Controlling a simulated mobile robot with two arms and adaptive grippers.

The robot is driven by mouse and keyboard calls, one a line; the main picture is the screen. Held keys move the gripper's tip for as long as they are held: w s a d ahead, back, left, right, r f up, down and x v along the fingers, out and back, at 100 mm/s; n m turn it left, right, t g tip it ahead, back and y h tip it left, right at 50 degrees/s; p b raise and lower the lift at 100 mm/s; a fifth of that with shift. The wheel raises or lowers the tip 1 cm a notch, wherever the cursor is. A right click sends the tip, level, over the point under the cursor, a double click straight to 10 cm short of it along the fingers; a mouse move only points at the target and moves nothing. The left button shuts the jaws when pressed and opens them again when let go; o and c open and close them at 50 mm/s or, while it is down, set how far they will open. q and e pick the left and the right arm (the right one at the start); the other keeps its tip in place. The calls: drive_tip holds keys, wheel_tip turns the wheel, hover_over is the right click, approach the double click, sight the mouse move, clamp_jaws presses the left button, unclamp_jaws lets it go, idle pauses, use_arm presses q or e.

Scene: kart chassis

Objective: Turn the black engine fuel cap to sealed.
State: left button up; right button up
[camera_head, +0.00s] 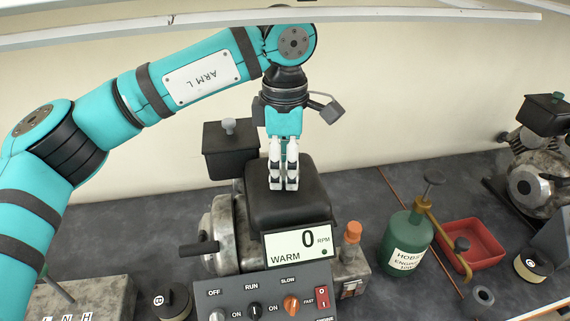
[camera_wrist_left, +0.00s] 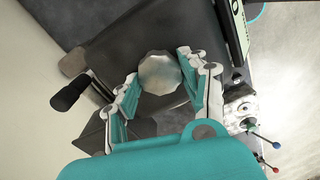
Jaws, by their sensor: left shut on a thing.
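The black engine's fuel tank (camera_head: 290,211) stands in the middle of the head view, and its dark top (camera_wrist_left: 135,42) fills much of the left wrist view. The fuel cap (camera_wrist_left: 160,72) is a pale grey, many-sided knob on that top. My left gripper (camera_head: 284,187) points down onto the tank in the head view. Its fingers (camera_wrist_left: 158,85) are shut on the cap, one on each side, in the left wrist view. The cap is hidden behind the fingers in the head view. I cannot read any mark for its turn position. My right gripper is not in view.
A black box with a grey knob (camera_head: 228,128) stands behind left of the tank. The control panel (camera_head: 265,303) and a display reading 0 RPM and WARM (camera_head: 297,244) are in front. A green bottle (camera_head: 402,242) and red tray (camera_head: 477,237) stand to the right.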

sight(285, 169)
use_arm(q)
drive_tip(key=shift+r, duration=0.1)
drive_tip(key=o, duration=1.2)
wheel_tip(285, 169, up, 12)
